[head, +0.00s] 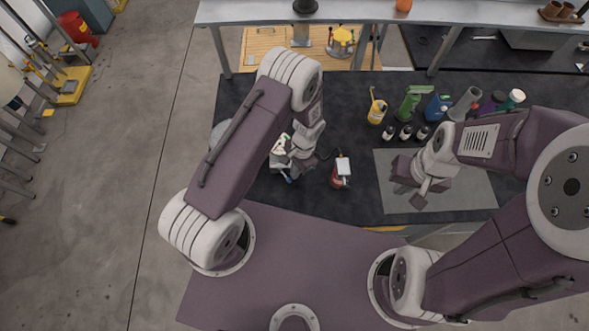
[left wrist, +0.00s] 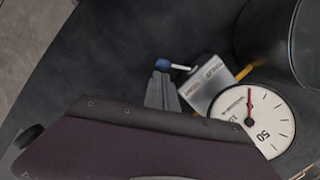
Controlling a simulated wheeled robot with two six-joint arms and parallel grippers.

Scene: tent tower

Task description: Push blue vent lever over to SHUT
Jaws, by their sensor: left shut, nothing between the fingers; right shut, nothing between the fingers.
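The vent lever has a blue knob (left wrist: 162,64) on a thin pale shaft, pointing left out of a small silver plate (left wrist: 208,84) with markings too small to read. My left gripper (left wrist: 161,78) is shut and empty, its tips just below the knob in the left wrist view; I cannot tell whether they touch. In the head view, my left gripper (head: 300,163) is over the dark bench beside the small unit, and a bit of blue (head: 288,179) shows below it. My right gripper (head: 411,187) is shut and empty over a grey mat, away from the lever.
A round gauge (left wrist: 250,118) with a red needle sits right beside the plate, with a dark cylinder (left wrist: 265,40) behind. Several bottles (head: 440,105) stand at the back right. The grey mat (head: 465,195) is clear.

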